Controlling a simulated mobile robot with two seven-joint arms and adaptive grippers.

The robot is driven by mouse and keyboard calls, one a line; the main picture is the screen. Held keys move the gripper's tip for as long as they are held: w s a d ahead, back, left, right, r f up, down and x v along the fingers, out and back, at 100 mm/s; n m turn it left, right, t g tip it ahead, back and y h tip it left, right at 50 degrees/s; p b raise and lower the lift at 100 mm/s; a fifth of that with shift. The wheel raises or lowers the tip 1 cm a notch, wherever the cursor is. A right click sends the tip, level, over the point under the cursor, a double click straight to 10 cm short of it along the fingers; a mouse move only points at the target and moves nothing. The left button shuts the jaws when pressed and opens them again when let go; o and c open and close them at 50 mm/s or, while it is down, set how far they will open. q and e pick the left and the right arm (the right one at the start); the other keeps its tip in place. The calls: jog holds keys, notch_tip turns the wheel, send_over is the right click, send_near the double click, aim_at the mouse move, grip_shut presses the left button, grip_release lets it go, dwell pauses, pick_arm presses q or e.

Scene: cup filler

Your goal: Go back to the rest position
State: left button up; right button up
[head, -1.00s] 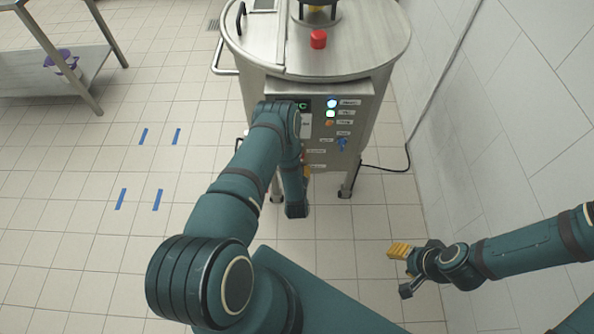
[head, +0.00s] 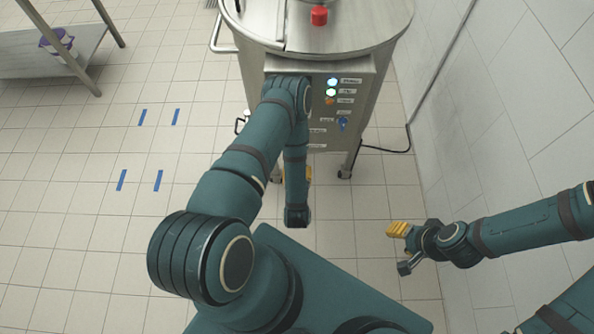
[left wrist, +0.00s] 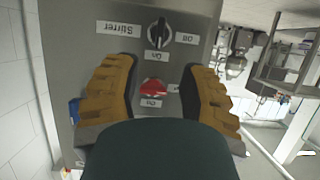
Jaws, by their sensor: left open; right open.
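My left gripper (left wrist: 158,88) is open in the left wrist view, its two yellow-padded fingers apart in front of the machine's control panel. A red knob (left wrist: 152,88) shows between the fingers, and a black Stirrer knob (left wrist: 159,32) lies beyond it. No object is held; I cannot tell the exact gap to the panel. In the head view my left arm hides most of that gripper. My right gripper (head: 402,248) is open and empty at the lower right, above the floor and away from the machine.
The round steel machine (head: 345,38) stands ahead, with a red button (head: 319,15) on top and a cable (head: 388,151) to the right. A tiled wall (head: 520,110) closes the right side. A steel table (head: 75,60) stands at far left. Floor with blue marks (head: 158,180) is clear.

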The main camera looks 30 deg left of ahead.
dwell(0.6)
pick_arm(q)
jog(key=s+d+r+m+g+h, duration=0.25)
jog(key=d+r+g+h, duration=0.55)
jog(key=d, duration=0.5)
jog(key=s+d+r+m+g+h, duration=0.2)
jog(key=s+d+r+h, duration=0.1)
jog(key=s+r, duration=0.3)
jog(key=shift+d, duration=0.2)
jog(key=shift+a, duration=0.1)
